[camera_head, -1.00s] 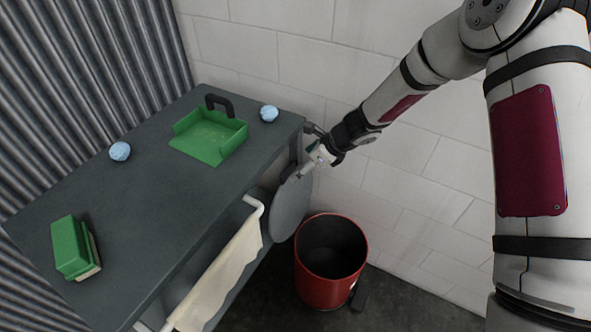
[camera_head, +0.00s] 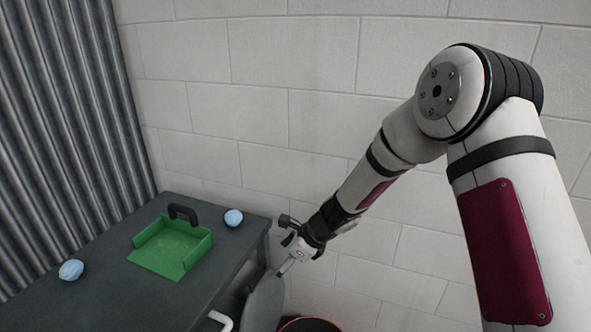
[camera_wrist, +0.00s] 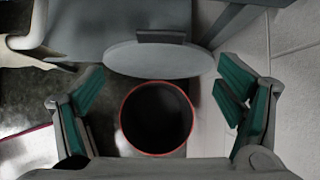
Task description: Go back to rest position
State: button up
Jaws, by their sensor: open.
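My gripper (camera_head: 284,246) hangs beside the table's right end, near the white wall. In the wrist view its green-padded fingers (camera_wrist: 160,98) are spread wide with nothing between them. Below it is a red-rimmed bin (camera_wrist: 122,122), open at the top with a dark inside. Only the bin's rim (camera_head: 310,321) shows at the bottom of the head view. A grey round lid (camera_wrist: 160,62) with a dark tab stands between the bin and the table. In the head view the lid (camera_head: 265,305) is just below my gripper.
The dark grey table (camera_head: 110,255) is at the lower left. On it are a green dustpan (camera_head: 172,248) with a black handle and two blue crumpled balls (camera_head: 233,217), (camera_head: 71,270). Corrugated metal (camera_head: 60,130) stands on the left. The wall (camera_head: 250,110) is close behind my arm.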

jog(key=s+d+r+n+h+p, duration=0.1)
jog(key=s+d+r+n, duration=0.3)
jog(key=r, duration=0.4)
jog(key=s+d+r+n+p, duration=0.1)
jog(key=s+d+r+n, duration=0.1)
jog(key=s+r+n, duration=0.45)
jog(key=s+d+r+n+h+p, duration=0.1)
jog(key=s+d+r+n, duration=0.2)
jog(key=r, duration=0.7)
jog(key=s+d+r+n+t+h+p, duration=0.1)
jog(key=s+d+r+n+h, duration=0.1)
jog(key=s+d+r+n, duration=0.2)
jog(key=s+d+r+n+h+p, duration=0.2)
jog(key=s+d+r+n, duration=0.2)
jog(key=s+d, duration=0.7)
jog(key=s+r, duration=0.1)
jog(key=s, duration=0.7)
jog(key=shift+d+t+h, duration=0.3)
jog(key=shift+t+h, duration=0.1)
